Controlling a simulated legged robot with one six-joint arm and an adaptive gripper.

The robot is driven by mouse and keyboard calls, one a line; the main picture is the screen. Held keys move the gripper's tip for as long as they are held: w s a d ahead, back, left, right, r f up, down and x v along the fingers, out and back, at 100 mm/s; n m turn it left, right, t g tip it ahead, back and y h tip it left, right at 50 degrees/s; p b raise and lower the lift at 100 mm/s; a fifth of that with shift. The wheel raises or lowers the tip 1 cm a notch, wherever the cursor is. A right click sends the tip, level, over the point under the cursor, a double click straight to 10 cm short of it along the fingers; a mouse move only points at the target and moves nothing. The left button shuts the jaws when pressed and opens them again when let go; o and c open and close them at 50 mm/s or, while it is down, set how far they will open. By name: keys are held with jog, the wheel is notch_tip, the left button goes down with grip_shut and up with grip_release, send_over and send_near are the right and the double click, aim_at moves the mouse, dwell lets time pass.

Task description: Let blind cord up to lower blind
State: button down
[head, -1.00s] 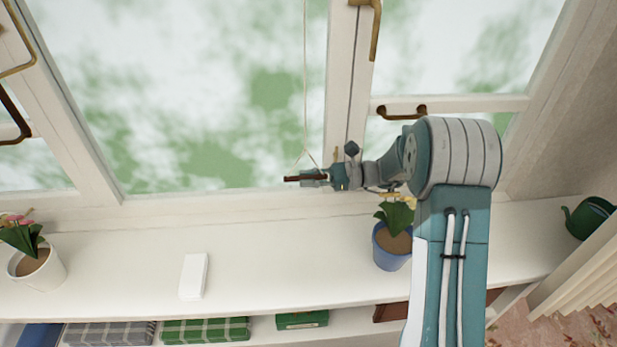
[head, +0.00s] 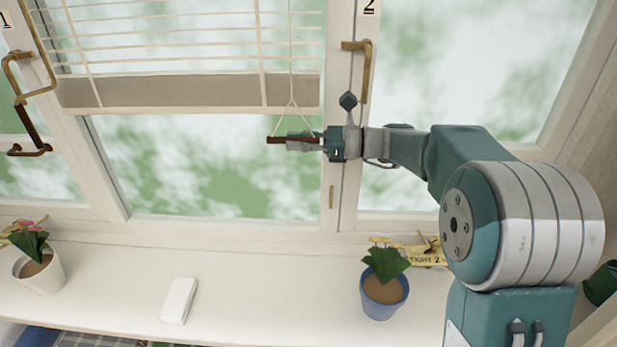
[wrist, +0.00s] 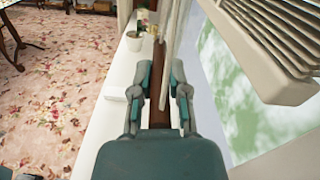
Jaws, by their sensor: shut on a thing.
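The pale blind (head: 180,92) hangs over the upper part of the left window pane in the head view, its beige bottom rail level. Its slats show at the top right of the wrist view (wrist: 285,50). A thin blind cord (head: 291,65) runs down in front of it and splits into two strands to a dark red-brown handle bar (head: 273,140). My gripper (head: 300,141) is shut on this bar, just below the blind's rail and in front of the glass. In the wrist view the bar (wrist: 160,110) lies between my fingers (wrist: 160,85).
A blue pot plant (head: 384,292), a white box (head: 179,300) and a white pot plant (head: 40,272) stand on the sill below. A brass window handle (head: 364,72) is close above my wrist.

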notch_tip(320, 180, up, 19)
jog(key=shift+f, duration=0.2)
jog(key=shift+w, duration=0.1)
jog(key=c, duration=0.6)
grip_release()
jog(key=shift+a, duration=0.1)
jog(key=shift+c, duration=0.2)
jog(key=d, duration=1.2)
jog(key=shift+f, duration=0.15)
jog(key=shift+w, duration=0.1)
